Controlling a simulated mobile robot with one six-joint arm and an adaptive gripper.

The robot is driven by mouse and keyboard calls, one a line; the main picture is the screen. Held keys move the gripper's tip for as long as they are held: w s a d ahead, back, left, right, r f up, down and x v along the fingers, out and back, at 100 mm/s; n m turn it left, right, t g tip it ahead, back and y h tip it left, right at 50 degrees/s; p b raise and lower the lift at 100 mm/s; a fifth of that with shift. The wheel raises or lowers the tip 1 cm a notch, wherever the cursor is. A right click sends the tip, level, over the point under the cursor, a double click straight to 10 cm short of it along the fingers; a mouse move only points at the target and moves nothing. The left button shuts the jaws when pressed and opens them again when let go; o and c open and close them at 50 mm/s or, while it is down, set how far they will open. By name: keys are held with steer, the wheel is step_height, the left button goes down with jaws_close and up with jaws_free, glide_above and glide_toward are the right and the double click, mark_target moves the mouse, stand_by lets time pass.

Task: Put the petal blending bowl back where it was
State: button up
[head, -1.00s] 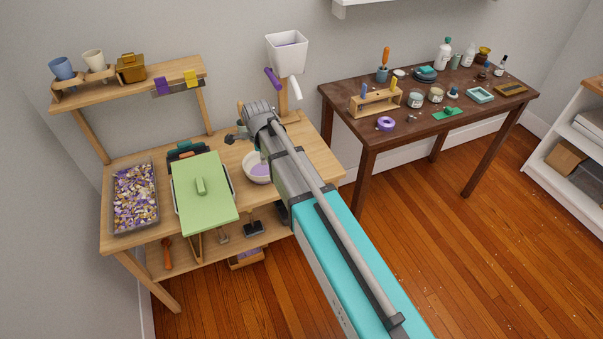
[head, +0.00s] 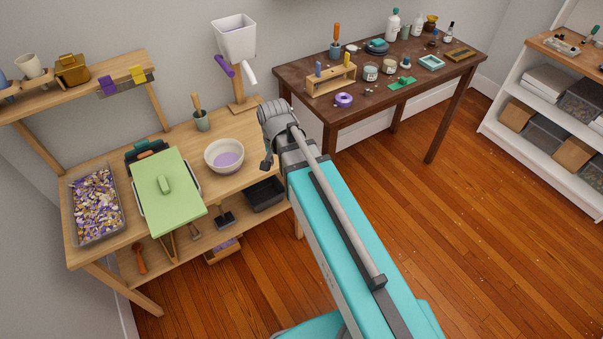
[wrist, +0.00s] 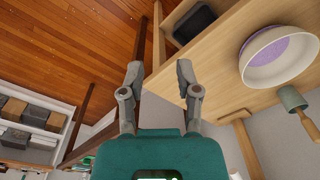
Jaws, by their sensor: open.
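The petal blending bowl, a cream bowl with a purple inside (head: 225,156), stands upright on the light wooden bench, right of the green-lidded box. It also shows in the wrist view (wrist: 278,55), at the right. My gripper (wrist: 158,75) is open and empty in the wrist view, with its fingers apart, near the bench edge and clear of the bowl.
Near the bowl are a green cup with a wooden-handled tool (head: 202,120), a green-lidded box (head: 170,190) and a clear tray of petals (head: 97,203). A white hopper on a wooden post (head: 234,38) stands behind. A dark wooden table (head: 300,82) stands to the right.

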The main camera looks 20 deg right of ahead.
steer(key=s+d+n, duration=0.5)
steer(key=s, duration=0.1)
steer(key=shift+s+d+n+g, duration=0.15)
steer(key=shift+s+n+g, duration=0.15)
stand_by(1.1)
